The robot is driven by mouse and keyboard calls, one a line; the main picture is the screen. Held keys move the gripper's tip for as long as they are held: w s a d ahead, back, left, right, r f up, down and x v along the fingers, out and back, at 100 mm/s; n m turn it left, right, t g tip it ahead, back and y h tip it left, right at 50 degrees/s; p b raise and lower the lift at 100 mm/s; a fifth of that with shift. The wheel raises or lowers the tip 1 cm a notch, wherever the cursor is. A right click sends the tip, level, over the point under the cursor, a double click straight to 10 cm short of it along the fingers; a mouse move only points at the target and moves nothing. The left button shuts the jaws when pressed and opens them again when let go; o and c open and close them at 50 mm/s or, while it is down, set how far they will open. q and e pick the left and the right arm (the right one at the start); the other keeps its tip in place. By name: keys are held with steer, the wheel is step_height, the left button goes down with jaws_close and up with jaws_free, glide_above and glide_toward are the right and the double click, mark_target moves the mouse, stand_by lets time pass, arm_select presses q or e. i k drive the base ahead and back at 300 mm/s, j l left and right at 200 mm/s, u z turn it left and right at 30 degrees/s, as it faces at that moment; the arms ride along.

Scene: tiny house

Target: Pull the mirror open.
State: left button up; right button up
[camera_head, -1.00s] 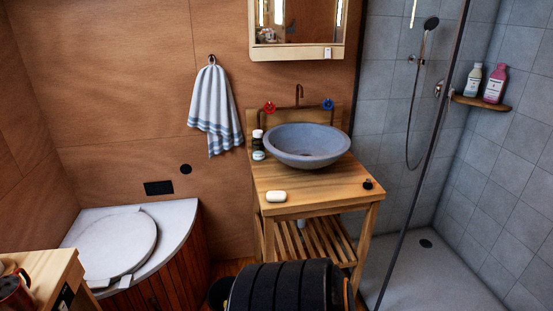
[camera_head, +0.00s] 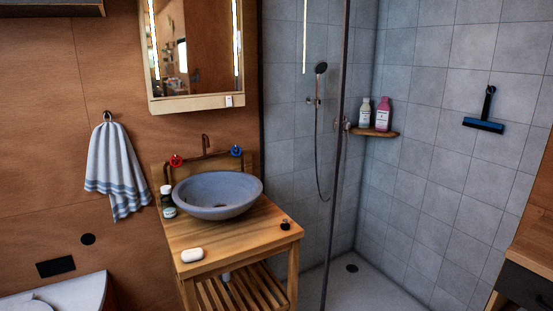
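The mirror (camera_head: 198,45) hangs on the wood-panelled wall above the sink, at the top of the head view. It has a light wooden frame (camera_head: 190,104) and lit strips down both sides. A small white piece (camera_head: 229,101) sits at the lower right of the frame. The mirror looks flat against the wall. Its top edge is cut off by the picture. Neither of my grippers shows in the head view.
A wooden washstand (camera_head: 225,245) with a grey basin (camera_head: 217,194) and soap (camera_head: 192,255) stands below the mirror. A glass shower edge (camera_head: 337,150) rises to its right. A towel (camera_head: 115,170) hangs left. A wooden cabinet (camera_head: 528,265) stands at the lower right.

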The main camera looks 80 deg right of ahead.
mark_target(192, 48)
steer(key=z, duration=2)
